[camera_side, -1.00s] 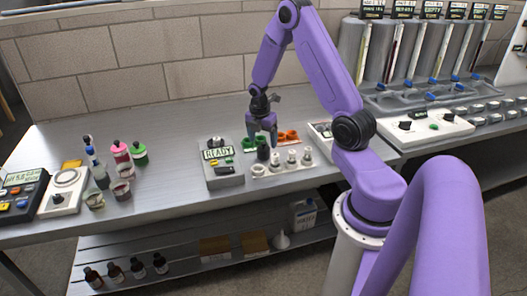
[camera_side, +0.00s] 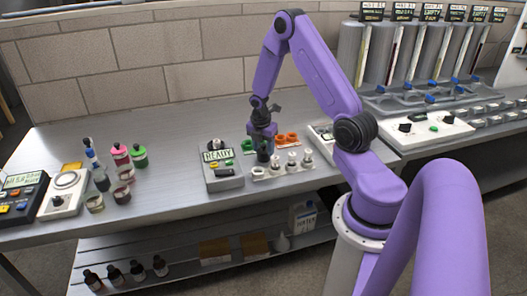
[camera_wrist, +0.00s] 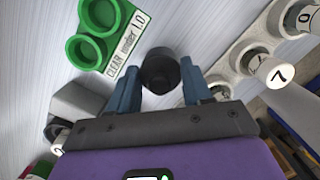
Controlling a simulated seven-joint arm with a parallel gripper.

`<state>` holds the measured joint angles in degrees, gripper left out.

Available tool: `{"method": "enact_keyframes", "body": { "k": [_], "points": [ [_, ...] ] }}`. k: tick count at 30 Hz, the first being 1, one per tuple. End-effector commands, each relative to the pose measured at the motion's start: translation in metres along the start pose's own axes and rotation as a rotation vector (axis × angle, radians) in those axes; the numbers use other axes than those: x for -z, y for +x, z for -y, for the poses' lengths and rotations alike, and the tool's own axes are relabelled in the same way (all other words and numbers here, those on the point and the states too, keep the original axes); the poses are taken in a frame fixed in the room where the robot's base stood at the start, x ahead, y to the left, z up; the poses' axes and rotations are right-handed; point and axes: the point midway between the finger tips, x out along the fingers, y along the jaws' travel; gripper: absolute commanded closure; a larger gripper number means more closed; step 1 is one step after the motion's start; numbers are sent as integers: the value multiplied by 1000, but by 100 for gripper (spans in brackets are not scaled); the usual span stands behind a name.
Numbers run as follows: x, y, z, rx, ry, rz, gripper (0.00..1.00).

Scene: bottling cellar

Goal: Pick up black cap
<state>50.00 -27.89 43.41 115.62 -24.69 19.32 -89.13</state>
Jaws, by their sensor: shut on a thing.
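The black cap (camera_wrist: 160,70) is a dark round piece between the two blue fingers of my gripper (camera_wrist: 158,88) in the wrist view. The fingers close on it from both sides. In the side view my gripper (camera_side: 262,148) points down over the bench, and the dark piece (camera_side: 264,157) shows small at its fingertips, beside the white rack. Whether the cap sits on something or is clear of the surface cannot be told.
A green double-ring holder (camera_wrist: 92,32) lies close by, with orange rings (camera_side: 287,139) to its right. The white rack (camera_side: 270,173) holds several numbered pale pieces. A grey box reading READY (camera_side: 222,172) stands left. Bottles and jars (camera_side: 121,155) stand further left.

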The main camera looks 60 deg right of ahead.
Motion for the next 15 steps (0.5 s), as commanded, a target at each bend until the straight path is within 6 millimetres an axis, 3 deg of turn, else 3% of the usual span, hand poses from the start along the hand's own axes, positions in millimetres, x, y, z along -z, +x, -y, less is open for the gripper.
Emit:
{"method": "enact_keyframes", "body": {
  "k": [8, 13, 15],
  "points": [
    [-2, -10, 0, -1, 0, 1, 79],
    [-5, -34, -1, -5, 2, 2, 79],
    [-1, -44, 8, -2, 0, 1, 79]
  ]
}}
